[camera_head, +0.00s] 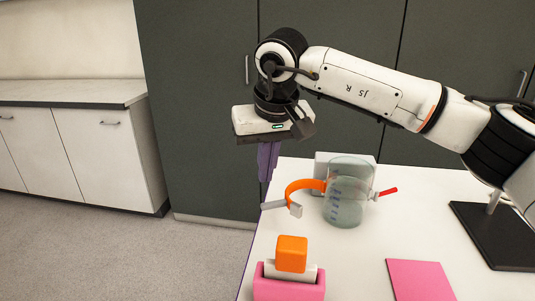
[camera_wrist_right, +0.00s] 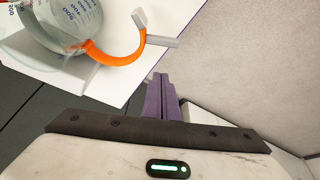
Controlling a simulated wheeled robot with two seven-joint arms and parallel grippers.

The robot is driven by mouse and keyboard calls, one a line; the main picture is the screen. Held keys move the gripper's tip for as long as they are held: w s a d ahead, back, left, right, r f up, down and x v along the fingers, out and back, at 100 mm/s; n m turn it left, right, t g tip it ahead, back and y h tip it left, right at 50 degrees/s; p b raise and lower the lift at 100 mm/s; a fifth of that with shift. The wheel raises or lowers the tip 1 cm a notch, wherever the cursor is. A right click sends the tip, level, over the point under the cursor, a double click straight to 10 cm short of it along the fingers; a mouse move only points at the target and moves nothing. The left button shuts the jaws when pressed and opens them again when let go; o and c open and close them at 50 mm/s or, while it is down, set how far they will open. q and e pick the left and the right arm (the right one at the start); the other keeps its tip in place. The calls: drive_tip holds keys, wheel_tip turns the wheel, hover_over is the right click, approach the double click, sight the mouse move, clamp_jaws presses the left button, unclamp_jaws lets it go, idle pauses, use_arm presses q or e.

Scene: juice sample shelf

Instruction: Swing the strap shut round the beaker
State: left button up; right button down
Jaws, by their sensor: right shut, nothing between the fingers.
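A clear glass beaker (camera_head: 345,205) with blue markings stands upright on the white table, and part of it shows in the wrist view (camera_wrist_right: 68,18). The orange strap (camera_head: 303,185) curves out open to the left of the beaker, with a grey end piece and a grey tab (camera_head: 272,205). In the wrist view the strap (camera_wrist_right: 112,60) and tab (camera_wrist_right: 162,41) lie above the fingers. My right gripper (camera_head: 267,176) has purple fingers pointing down, shut and empty, by the table's left edge, apart from the tab. Its fingers (camera_wrist_right: 160,78) also show in the wrist view. My left gripper is out of view.
A pale block (camera_head: 336,157) stands behind the beaker, and a red-tipped lever (camera_head: 388,192) sticks out at its right. A pink holder (camera_head: 290,287) with an orange-topped piece (camera_head: 291,254) stands in front. A pink mat (camera_head: 420,279) lies front right. The table between is clear.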

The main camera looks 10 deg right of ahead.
drive_tip(key=x, duration=0.3)
drive_tip(key=shift+f, duration=0.35)
drive_tip(key=shift+s+d+r, duration=0.1)
drive_tip(key=shift+s+r, duration=0.05)
drive_tip(key=shift+s, duration=1)
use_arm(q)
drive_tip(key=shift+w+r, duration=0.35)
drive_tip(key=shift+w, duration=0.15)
use_arm(e)
drive_tip(key=shift+s, duration=0.75)
drive_tip(key=shift+s, duration=0.1)
